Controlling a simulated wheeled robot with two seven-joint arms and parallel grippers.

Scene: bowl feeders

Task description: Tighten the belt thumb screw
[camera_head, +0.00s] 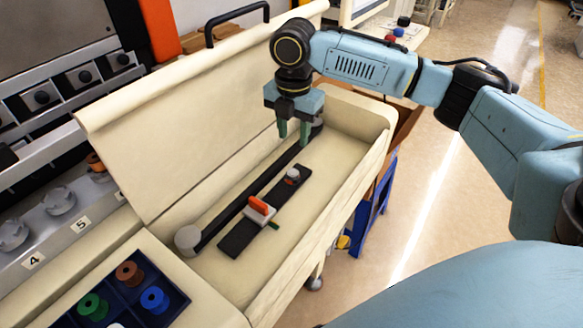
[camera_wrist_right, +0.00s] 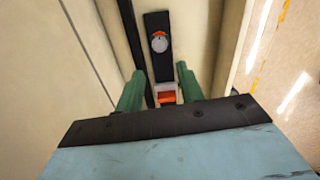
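A grey round knob with a red mark, which looks like the thumb screw (camera_head: 292,175), sits on a dark plate (camera_head: 238,238) inside an open cream housing; it also shows in the right wrist view (camera_wrist_right: 160,43). An orange lever on a pale block (camera_head: 260,207) sits lower on the same plate and shows between my fingers in the wrist view (camera_wrist_right: 167,97). A black belt (camera_head: 232,206) runs beside the plate to a grey roller (camera_head: 187,239). My right gripper (camera_head: 293,137) has its green fingers apart and empty, above the far end of the housing. My left gripper is out of view.
The raised cream lid (camera_head: 190,130) stands along the housing's left side. A dark tray (camera_head: 120,285) with coloured spools is at the lower left. Grey numbered knobs (camera_head: 58,201) line the far left. Open floor lies to the right.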

